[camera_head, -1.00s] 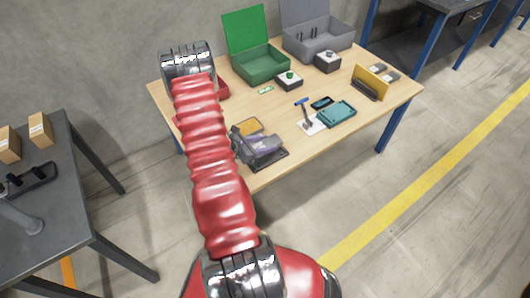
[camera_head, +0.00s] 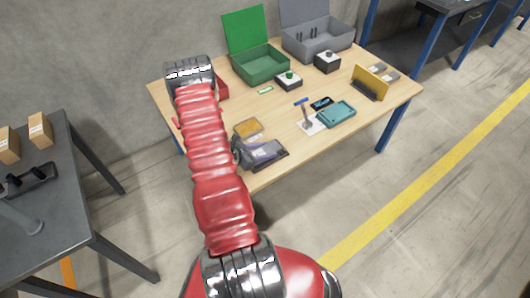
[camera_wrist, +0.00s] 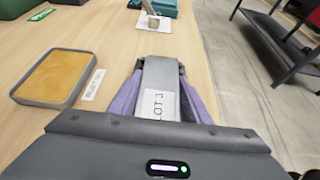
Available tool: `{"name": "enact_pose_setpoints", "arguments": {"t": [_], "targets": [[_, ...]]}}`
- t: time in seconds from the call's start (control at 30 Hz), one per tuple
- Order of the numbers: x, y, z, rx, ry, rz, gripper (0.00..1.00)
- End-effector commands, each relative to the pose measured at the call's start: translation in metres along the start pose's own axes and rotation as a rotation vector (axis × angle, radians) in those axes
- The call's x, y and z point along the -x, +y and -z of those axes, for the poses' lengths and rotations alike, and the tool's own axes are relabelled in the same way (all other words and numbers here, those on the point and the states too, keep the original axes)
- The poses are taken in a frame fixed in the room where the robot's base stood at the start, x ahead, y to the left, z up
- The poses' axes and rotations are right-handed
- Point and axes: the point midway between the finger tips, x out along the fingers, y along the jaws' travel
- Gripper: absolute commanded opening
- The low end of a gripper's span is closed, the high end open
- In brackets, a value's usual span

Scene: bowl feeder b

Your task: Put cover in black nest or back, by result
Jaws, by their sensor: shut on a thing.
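My gripper (camera_head: 262,152) is low over the near edge of the wooden table. In the wrist view its purple fingers (camera_wrist: 161,75) are shut on a grey piece, likely the cover (camera_wrist: 160,73), with a white label that seems to read "LOT 3". The gripper hides much of it in the head view. A dark flat piece (camera_head: 284,156), perhaps the black nest, shows beside and under the gripper. I cannot tell whether the grey piece touches it. A small dark device (camera_head: 320,102) with a bluish display lies farther right; its text is too small to read.
A shallow tray with an amber floor (camera_wrist: 55,76) is just left of the gripper. Green (camera_head: 262,66) and grey (camera_head: 318,42) open boxes stand at the back.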

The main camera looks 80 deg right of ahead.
Motion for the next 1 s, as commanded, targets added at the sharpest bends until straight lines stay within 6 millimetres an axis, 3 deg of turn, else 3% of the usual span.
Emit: {"name": "enact_pose_setpoints", "arguments": {"t": [0.23,0.27,0.5,0.87,1.0], "targets": [[-0.001,0.0,0.001,0.0,-0.001,0.0,0.07],[-0.001,0.0,0.002,0.0,0.0,0.0,0.45],[0.0,0.0,0.002,0.0,0.0,0.0,0.62],[0.001,0.0,-0.001,0.0,0.0,-0.001,0.62],[0.014,0.001,0.0,0.001,0.0,-0.002,0.62]]}}
